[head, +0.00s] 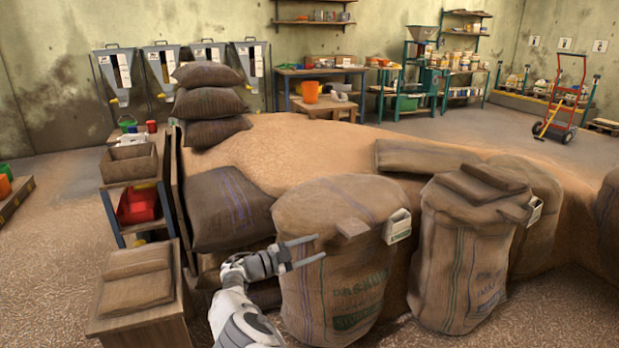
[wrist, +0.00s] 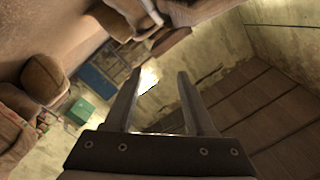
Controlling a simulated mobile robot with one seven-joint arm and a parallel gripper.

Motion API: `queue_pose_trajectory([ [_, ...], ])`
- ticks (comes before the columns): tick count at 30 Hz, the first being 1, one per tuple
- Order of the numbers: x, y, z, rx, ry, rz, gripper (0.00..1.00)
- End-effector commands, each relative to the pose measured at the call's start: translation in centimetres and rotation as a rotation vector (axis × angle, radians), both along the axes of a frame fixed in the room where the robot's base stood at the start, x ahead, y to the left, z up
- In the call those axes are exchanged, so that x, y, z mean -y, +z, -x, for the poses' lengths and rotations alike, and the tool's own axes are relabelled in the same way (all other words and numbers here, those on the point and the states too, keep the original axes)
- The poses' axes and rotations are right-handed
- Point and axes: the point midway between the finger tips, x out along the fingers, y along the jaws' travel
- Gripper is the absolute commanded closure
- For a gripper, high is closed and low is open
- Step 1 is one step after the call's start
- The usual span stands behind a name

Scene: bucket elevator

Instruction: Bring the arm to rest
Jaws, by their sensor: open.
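My gripper (head: 306,251) is in the lower middle of the head view, in front of the left standing burlap sack (head: 340,295). Its two fingers point to the right and are apart, with nothing between them. My arm comes up from the bottom edge. In the wrist view my gripper (wrist: 158,92) also shows two separated fingers with an empty gap. That view is strongly tilted, with the wall and the ceiling behind the fingers. I cannot tell whether the gripper touches the sack.
A second burlap sack (head: 465,265) stands to the right. A grain heap (head: 310,150) lies behind. Stacked dark sacks (head: 212,103) and a low wooden cabinet (head: 140,320) are at the left. A red hand truck (head: 568,100) stands far right. Floor at the far left is partly clear.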

Motion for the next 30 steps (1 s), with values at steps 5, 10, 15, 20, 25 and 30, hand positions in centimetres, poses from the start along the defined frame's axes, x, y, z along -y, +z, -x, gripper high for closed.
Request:
queue_pose_trajectory([
  [5, 4.4, 3.4, 0.1, -0.124, -0.100, -0.059, 0.45],
  [10, 8.8, 6.3, 1.1, -0.282, -0.175, -0.138, 0.45],
  [15, 12.4, 8.6, 2.8, -0.439, -0.211, -0.231, 0.45],
  [20, 15.1, 10.6, 4.8, -0.579, -0.207, -0.325, 0.45],
  [25, 17.4, 12.5, 7.3, -0.720, -0.167, -0.422, 0.45],
  [30, 18.8, 14.3, 10.0, -0.847, -0.089, -0.514, 0.45],
])
